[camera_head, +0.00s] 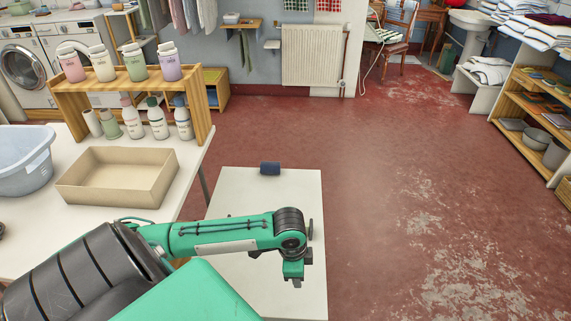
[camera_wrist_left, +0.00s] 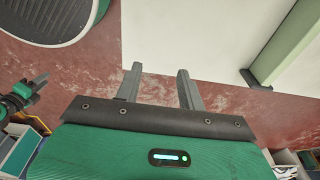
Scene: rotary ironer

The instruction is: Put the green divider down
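My left gripper (camera_head: 293,274) is above the low white table in the head view, pointing down. In the left wrist view its two grey fingers (camera_wrist_left: 160,88) stand apart, with only white surface and red floor seen between them. A pale green bar or panel (camera_wrist_left: 291,42) with a dark foot runs along the upper right of that view, apart from the fingers. I cannot tell whether it is the green divider. Nothing else in the head view clearly looks like a divider. A green and black arm part (camera_wrist_left: 20,95), probably mine, shows at the left edge of the wrist view.
The low white table (camera_head: 240,183) has a small dark blue item (camera_head: 270,168) at its far edge. The longer table at left holds a beige open box (camera_head: 118,180), a blue-grey tub (camera_head: 24,160) and a wooden rack (camera_head: 200,108) of bottles. Red floor is clear to the right.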

